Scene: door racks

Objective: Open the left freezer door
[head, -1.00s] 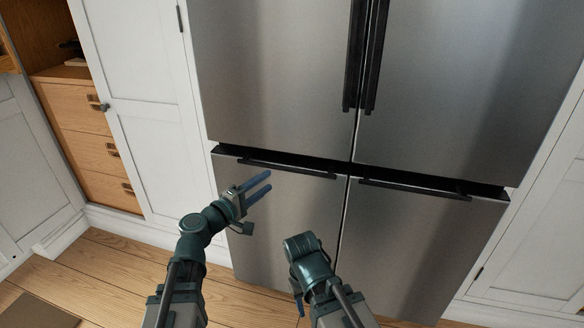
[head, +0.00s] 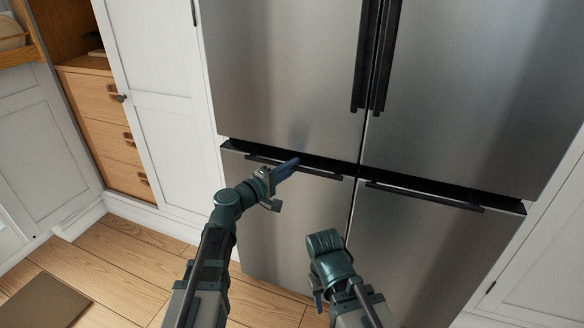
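The left freezer door (head: 290,226) is the lower left steel panel of the fridge in the head view, and it is closed. Its dark horizontal handle (head: 326,174) runs along the top edge. My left gripper (head: 286,169) is at this handle, its blue fingers overlapping the bar near the middle. The fingers line up in the view, so their gap is hidden, and I cannot tell whether they touch the bar. My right gripper is mostly hidden behind its own arm, low in front of the freezer doors; its fingers cannot be made out clearly.
The right freezer door (head: 430,250) and the upper fridge doors (head: 285,75) are closed. White cabinets (head: 160,110) and wooden drawers (head: 112,140) stand to the left. The wooden floor (head: 120,255) is clear apart from a brown mat (head: 40,302).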

